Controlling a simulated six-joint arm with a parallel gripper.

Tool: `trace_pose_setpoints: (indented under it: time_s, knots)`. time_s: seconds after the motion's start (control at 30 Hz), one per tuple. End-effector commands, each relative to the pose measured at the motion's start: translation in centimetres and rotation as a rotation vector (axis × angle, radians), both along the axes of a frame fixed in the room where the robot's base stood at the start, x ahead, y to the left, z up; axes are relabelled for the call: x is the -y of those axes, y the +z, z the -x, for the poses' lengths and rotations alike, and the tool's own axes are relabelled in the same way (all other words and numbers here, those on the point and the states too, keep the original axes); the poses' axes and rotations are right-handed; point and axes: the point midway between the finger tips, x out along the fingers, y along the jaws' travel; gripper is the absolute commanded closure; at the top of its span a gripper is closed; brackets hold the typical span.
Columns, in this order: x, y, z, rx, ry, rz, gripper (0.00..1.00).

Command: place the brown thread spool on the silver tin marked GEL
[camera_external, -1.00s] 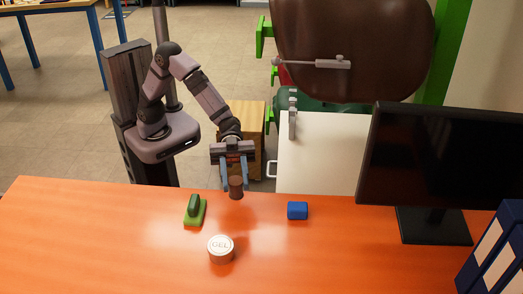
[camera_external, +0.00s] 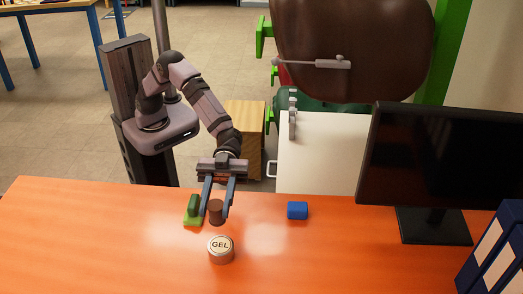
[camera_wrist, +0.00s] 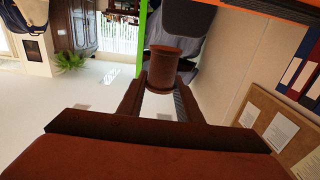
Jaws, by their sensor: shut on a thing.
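The brown thread spool (camera_external: 216,213) is held upright between the fingers of my gripper (camera_external: 217,212), just behind the tin in the external view. The spool also shows in the wrist view (camera_wrist: 161,68), between my gripper's fingers (camera_wrist: 161,90). The silver tin marked GEL (camera_external: 221,250) stands on the orange table, in front of the spool and slightly to its right, with its lettering facing up. My gripper is shut on the spool. The exact height of the spool above the table is hard to tell. The tin does not show in the wrist view.
A green block-like object (camera_external: 193,211) stands close to the left of my gripper. A blue block (camera_external: 298,210) lies to the right. A monitor (camera_external: 436,170) and blue binders (camera_external: 497,250) occupy the right side. The orange table (camera_external: 90,245) is clear at the left.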

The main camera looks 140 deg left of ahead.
Motion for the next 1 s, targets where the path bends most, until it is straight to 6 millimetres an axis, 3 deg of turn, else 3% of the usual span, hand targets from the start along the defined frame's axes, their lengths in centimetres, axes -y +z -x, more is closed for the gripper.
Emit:
trace_pose_setpoints:
  time_s: [0.3,0.67,1.0]
  knots:
    - [0.0,-4.8,0.0,-0.003,-0.001,0.0,0.91]
    - [0.0,-6.1,0.0,0.0,0.0,0.0,0.91]
    - [0.0,-9.5,0.0,-0.001,0.0,0.0,0.91]
